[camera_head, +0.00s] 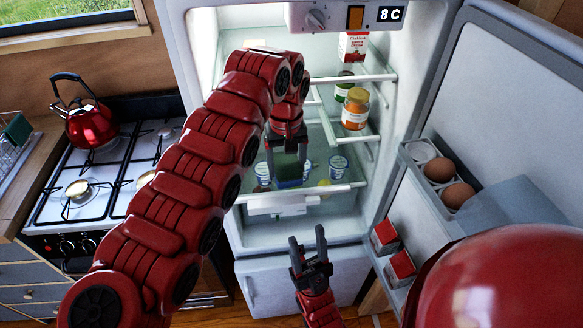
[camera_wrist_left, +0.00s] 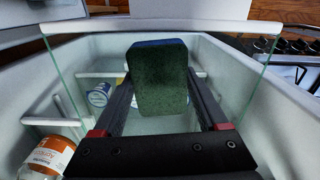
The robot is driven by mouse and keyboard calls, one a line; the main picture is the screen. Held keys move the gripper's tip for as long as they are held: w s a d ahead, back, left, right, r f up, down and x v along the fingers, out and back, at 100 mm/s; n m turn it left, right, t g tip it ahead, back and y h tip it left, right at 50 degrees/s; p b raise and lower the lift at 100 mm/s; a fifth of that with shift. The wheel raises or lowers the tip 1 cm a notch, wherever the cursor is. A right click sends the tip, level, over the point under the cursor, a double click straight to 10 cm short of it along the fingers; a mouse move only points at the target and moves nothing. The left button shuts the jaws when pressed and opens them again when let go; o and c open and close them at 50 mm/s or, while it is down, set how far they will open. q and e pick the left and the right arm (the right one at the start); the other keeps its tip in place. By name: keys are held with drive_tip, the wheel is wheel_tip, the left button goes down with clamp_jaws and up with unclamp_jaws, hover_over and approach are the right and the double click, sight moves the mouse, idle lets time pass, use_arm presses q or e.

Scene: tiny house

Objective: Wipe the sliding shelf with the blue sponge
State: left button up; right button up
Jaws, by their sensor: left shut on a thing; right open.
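The blue sponge (camera_head: 289,172) is inside the open fridge, held by my left gripper (camera_head: 287,158). In the left wrist view the sponge (camera_wrist_left: 158,80) shows a dark green face with a blue top edge, between the two fingers. A glass shelf with a white front edge (camera_head: 335,188) lies around and below the sponge in the head view. I cannot tell whether the sponge touches it. The left wrist view shows a glass pane with a white rim (camera_wrist_left: 100,27). My right gripper (camera_head: 308,245) is open and empty, low in front of the fridge.
Small cups (camera_head: 338,164) stand near the sponge. An orange-labelled jar (camera_head: 355,110) and a red-and-white carton (camera_head: 353,46) stand on higher shelves. The open fridge door, with eggs (camera_head: 440,170) and red cartons (camera_head: 402,264), is at right. A stove with a red kettle (camera_head: 91,125) is at left.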

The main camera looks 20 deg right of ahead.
use_arm(q)
drive_tip(key=a+b, duration=0.2)
drive_tip(key=w+a+b, duration=0.1)
drive_tip(key=shift+f, duration=0.25)
drive_tip(key=shift+a+r+b, duration=0.2)
drive_tip(key=shift+a+b, duration=0.1)
drive_tip(key=shift+a, duration=0.25)
drive_tip(key=shift+w+r, duration=0.1)
drive_tip(key=shift+d+r+p, duration=0.1)
drive_tip(key=shift+r+p, duration=1.75)
drive_tip(key=shift+r, duration=1.1)
drive_tip(key=shift+r, duration=0.1)
